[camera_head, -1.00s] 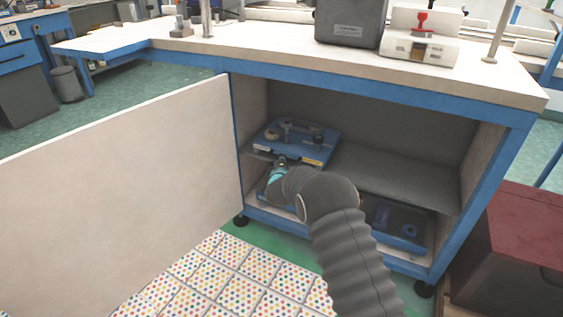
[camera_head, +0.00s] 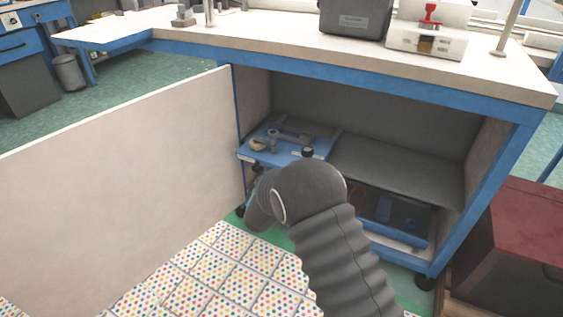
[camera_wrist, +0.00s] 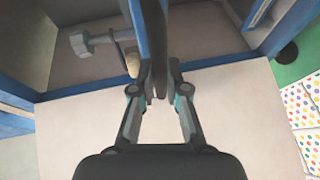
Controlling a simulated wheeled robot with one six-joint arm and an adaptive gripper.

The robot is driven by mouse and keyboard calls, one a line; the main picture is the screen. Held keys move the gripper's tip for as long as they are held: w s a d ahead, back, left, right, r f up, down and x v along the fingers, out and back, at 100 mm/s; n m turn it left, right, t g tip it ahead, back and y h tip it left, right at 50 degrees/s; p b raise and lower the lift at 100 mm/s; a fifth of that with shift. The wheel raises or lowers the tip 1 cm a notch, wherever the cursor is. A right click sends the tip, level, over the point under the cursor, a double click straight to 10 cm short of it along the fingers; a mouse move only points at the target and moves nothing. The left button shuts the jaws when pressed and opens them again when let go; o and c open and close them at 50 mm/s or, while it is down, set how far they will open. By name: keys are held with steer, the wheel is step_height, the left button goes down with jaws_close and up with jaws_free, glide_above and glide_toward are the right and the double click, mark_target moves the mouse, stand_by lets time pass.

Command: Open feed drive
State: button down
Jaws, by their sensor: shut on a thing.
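The blue feed drive (camera_head: 270,148) lies on the upper shelf of the open cabinet. Knobs and grey fittings stand on top of it, and its near left corner reaches the cabinet's front opening. My arm covers part of its front side. In the wrist view my gripper (camera_wrist: 158,97) is shut on a blue edge (camera_wrist: 150,40), which looks like part of the drive. A grey fitting and a tan knob (camera_wrist: 132,62) show beside that edge.
The cabinet door (camera_head: 125,170) stands wide open at the left. Another blue unit (camera_head: 395,215) lies on the lower level at right. The grey shelf (camera_head: 400,170) is bare to the right of the drive. A dark red box (camera_head: 520,245) stands right of the cabinet.

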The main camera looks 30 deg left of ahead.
steer(key=s, duration=1.2)
steer(key=shift+s+p, duration=0.2)
steer(key=shift+p, duration=0.1)
steer(key=c, duration=1.2)
jaws_free()
steer(key=v, duration=1.2)
